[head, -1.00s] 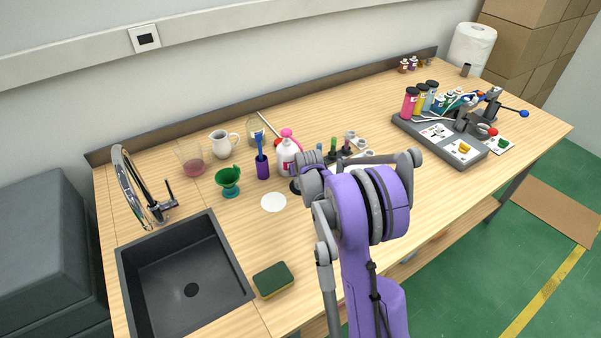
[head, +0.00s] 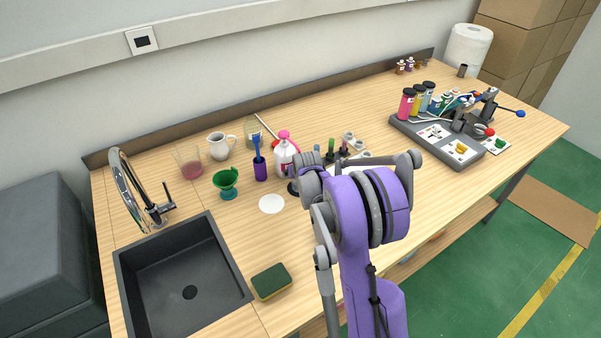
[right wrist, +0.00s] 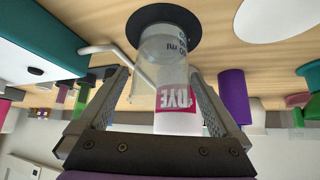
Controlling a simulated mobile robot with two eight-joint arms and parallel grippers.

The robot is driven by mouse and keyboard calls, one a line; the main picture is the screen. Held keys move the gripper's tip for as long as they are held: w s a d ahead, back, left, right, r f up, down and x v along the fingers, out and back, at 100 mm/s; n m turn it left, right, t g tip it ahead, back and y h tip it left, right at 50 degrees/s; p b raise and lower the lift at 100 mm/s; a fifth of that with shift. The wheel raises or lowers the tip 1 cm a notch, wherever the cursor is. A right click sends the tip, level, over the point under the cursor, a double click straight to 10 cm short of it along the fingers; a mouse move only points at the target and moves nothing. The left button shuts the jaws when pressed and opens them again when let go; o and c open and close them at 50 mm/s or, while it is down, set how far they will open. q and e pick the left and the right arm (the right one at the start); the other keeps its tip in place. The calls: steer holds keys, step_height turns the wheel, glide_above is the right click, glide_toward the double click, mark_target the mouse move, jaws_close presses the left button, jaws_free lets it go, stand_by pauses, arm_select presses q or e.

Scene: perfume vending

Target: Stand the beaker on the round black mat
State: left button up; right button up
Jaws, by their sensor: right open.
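In the right wrist view, which is upside down, the round black mat (right wrist: 150,16) lies on the wooden table. The clear beaker (right wrist: 160,47), with dark ml markings, appears to stand upright with its base on the mat. My right gripper (right wrist: 158,75) is open, with one finger on each side of the beaker; I cannot tell whether either touches it. In the head view only a dark edge of the mat (head: 292,188) shows; my right arm hides the beaker and the gripper. My left gripper is not in view.
A white bottle (head: 283,158) with a DYE label (right wrist: 179,97) stands behind the beaker. A purple cup (head: 260,169), a green cup (head: 227,180) and a white disc (head: 271,203) are nearby. The sink (head: 180,275) and sponge (head: 271,281) lie front left.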

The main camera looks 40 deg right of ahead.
steer(key=v, duration=1.2)
steer(key=s+a+r+n+y, duration=0.1)
steer(key=s+a, duration=0.3)
steer(key=a, duration=0.3)
steer(key=s+a+r+n+y, duration=0.1)
steer(key=s+a+n, duration=0.1)
steer(key=s+a, duration=0.45)
steer(key=s+a+f+n+g+y, duration=0.1)
steer(key=s+a+f+n, duration=0.1)
steer(key=s+a, duration=1)
steer(key=shift+s+f+n+y, duration=0.25)
steer(key=shift+f+n+y, duration=0.05)
steer(key=shift+f, duration=0.3)
